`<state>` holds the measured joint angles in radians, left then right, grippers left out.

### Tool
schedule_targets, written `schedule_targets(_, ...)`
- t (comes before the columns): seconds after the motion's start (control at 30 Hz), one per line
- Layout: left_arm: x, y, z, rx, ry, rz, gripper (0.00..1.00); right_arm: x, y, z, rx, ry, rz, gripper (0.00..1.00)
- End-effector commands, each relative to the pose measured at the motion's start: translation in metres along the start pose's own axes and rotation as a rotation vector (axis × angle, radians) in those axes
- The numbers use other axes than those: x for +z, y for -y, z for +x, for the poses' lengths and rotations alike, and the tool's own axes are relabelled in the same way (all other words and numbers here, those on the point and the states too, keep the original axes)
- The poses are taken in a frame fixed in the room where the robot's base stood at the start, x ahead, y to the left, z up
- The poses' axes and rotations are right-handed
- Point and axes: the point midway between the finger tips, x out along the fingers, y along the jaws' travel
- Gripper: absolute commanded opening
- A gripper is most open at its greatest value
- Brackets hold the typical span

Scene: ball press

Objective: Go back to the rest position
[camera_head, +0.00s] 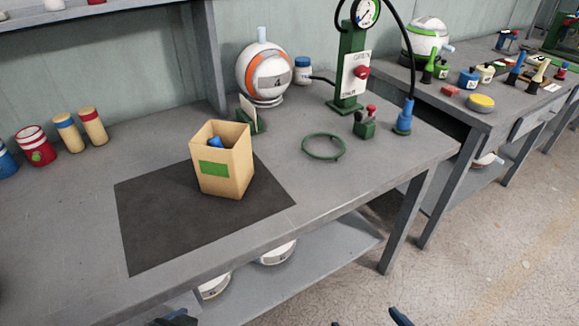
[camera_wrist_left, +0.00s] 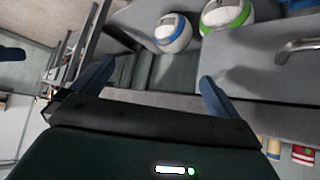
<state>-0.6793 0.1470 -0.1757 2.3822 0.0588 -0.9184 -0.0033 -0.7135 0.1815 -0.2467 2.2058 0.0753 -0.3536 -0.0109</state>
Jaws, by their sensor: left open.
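My left gripper (camera_wrist_left: 160,82) is open in the left wrist view, with its blue fingers wide apart and nothing between them. In the head view only a dark bit of it (camera_head: 176,319) shows at the bottom edge, below the bench front. My right gripper (camera_head: 367,320) shows as two blue fingertips at the bottom edge, well apart, over the floor. Its body is out of frame. Both grippers are clear of the bench (camera_head: 330,195).
A tan box (camera_head: 232,175) with a blue item inside stands on a dark mat (camera_head: 155,225). A lower shelf (camera_head: 330,255) holds balls. Floor at right is clear.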

Motion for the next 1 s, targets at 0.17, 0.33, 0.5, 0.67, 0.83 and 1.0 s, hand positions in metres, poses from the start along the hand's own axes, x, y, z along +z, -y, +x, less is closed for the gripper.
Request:
schedule_targets(0.17,0.007,-0.014,0.026,0.049,-0.215,-0.019,1.0,0.017,-0.002,0.006,0.001,-0.037,0.03,1.0)
schedule_targets(0.33,0.007,-0.024,0.033,0.081,-0.407,-0.05,1.0,0.021,-0.006,0.007,0.007,-0.076,0.056,1.0)
schedule_targets(0.5,-0.019,-0.024,0.009,0.065,-0.359,-0.025,1.0,-0.01,-0.004,-0.01,0.019,-0.018,0.031,1.0)
schedule_targets(0.67,-0.029,-0.023,-0.002,0.048,-0.293,0.002,1.0,-0.022,-0.004,-0.016,0.03,0.05,0.002,1.0)
schedule_targets(0.83,-0.033,-0.021,-0.009,0.031,-0.229,0.028,1.0,-0.029,-0.005,-0.021,0.04,0.115,-0.024,1.0)
schedule_targets(1.0,-0.03,-0.02,-0.008,0.024,-0.2,0.039,1.0,-0.026,-0.006,-0.021,0.044,0.145,-0.036,1.0)
